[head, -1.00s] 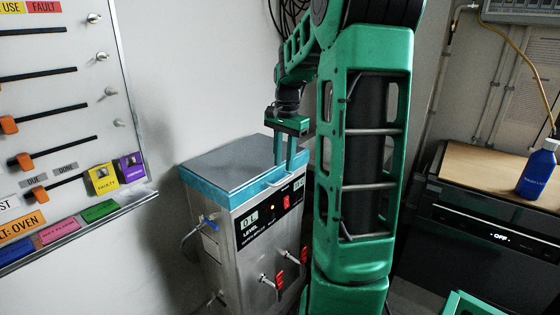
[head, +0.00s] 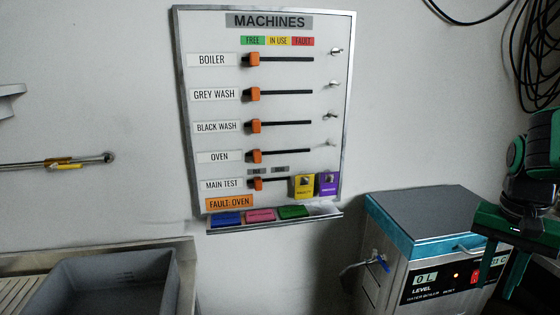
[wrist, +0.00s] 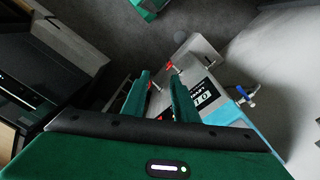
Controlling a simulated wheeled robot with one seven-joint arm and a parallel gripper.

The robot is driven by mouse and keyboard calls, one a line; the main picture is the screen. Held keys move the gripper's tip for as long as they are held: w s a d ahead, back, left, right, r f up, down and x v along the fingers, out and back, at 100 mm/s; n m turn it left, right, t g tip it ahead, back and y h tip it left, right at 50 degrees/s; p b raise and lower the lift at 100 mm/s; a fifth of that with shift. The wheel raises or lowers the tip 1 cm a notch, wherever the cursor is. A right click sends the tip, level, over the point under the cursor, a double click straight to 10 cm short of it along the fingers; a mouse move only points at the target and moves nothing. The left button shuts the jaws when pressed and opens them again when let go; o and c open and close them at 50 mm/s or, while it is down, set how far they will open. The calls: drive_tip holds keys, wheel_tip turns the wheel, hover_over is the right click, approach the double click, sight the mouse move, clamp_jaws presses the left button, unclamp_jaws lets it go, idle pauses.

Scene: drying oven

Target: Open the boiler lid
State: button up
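The boiler (head: 405,282) stands at the lower right of the head view, cut off by the frame edge. Its lid (head: 430,212) is down, with a grey top and a blue rim. My gripper (head: 503,272) is at the boiler's front right, by the lid's front edge, with fingers pointing down. In the wrist view my gripper (wrist: 159,80) has its two green fingers apart, with a gap between them. The boiler front (wrist: 200,62) shows beyond the fingers. I cannot tell whether a finger touches the lid or its handle.
A wall board (head: 264,112) with sliders hangs left of the boiler. A grey basin (head: 105,285) is at the lower left. A blue-handled tap (head: 372,263) sticks out of the boiler's left side. Black cables (head: 535,60) hang at the upper right.

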drive_tip(key=s+a+f+n, duration=0.3)
drive_tip(key=s+a, duration=0.1)
drive_tip(key=s, duration=0.3)
drive_tip(key=shift+s+a+n+y, duration=0.2)
drive_tip(key=shift+a+n+y, duration=0.1)
drive_tip(key=shift+a, duration=0.1)
drive_tip(key=shift+s+a+f, duration=0.15)
drive_tip(key=shift+s+f, duration=0.15)
drive_tip(key=shift+s, duration=0.05)
clamp_jaws()
